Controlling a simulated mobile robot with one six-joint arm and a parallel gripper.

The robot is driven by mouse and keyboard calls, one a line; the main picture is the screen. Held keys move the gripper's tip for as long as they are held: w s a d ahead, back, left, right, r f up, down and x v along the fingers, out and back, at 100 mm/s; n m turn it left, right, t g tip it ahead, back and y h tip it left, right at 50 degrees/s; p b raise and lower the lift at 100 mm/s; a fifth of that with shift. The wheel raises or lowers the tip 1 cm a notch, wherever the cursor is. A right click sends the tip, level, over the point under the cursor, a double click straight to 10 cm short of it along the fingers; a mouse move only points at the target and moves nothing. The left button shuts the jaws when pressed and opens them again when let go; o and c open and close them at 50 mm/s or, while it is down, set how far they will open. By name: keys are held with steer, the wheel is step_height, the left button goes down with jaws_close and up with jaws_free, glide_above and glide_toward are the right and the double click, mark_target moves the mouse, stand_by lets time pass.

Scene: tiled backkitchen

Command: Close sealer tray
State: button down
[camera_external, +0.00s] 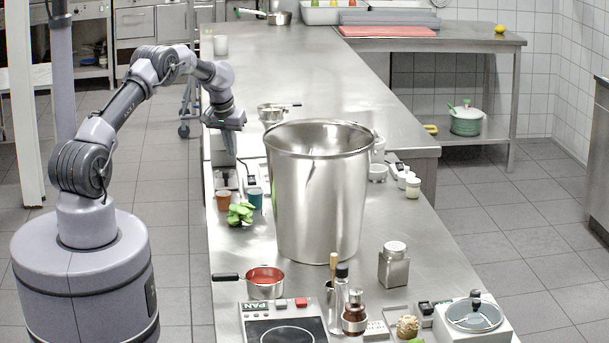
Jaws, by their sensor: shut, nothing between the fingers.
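My gripper (226,124) hangs at the end of my arm over the left edge of the steel counter. It points down, shut and empty. A grey boxy appliance (222,148) stands on the counter just below it and looks like the sealer. A low part with dark fittings (227,179) sits at its near side. The appliance is small here and partly covered by my gripper, so I cannot tell how far its tray is open. I cannot tell whether my gripper touches it.
A large steel pot (318,200) stands right of the appliance. A small saucepan (272,112) is behind. Two small cups and green leaves (240,213) lie in front. A red-filled pan (265,280), bottles and a hob (285,331) crowd the near end. The far counter is mostly clear.

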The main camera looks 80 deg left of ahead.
mark_target(229, 185)
steer(key=x, duration=0.4)
steer(key=shift+d+b, duration=0.15)
steer(key=shift+b, duration=0.2)
steer(key=d, duration=0.1)
steer(key=s+d, duration=0.1)
steer(key=d+b, duration=0.1)
steer(key=shift+s, duration=0.25)
steer(key=shift+s+d, duration=0.1)
steer(key=shift+d, duration=0.1)
steer(key=shift+d, duration=0.1)
steer(key=shift+d+f, duration=0.1)
steer(key=shift+d, duration=0.15)
steer(key=d+b, duration=0.2)
steer(key=d, duration=0.3)
steer(key=shift+d, duration=0.2)
steer(key=shift+f, duration=0.15)
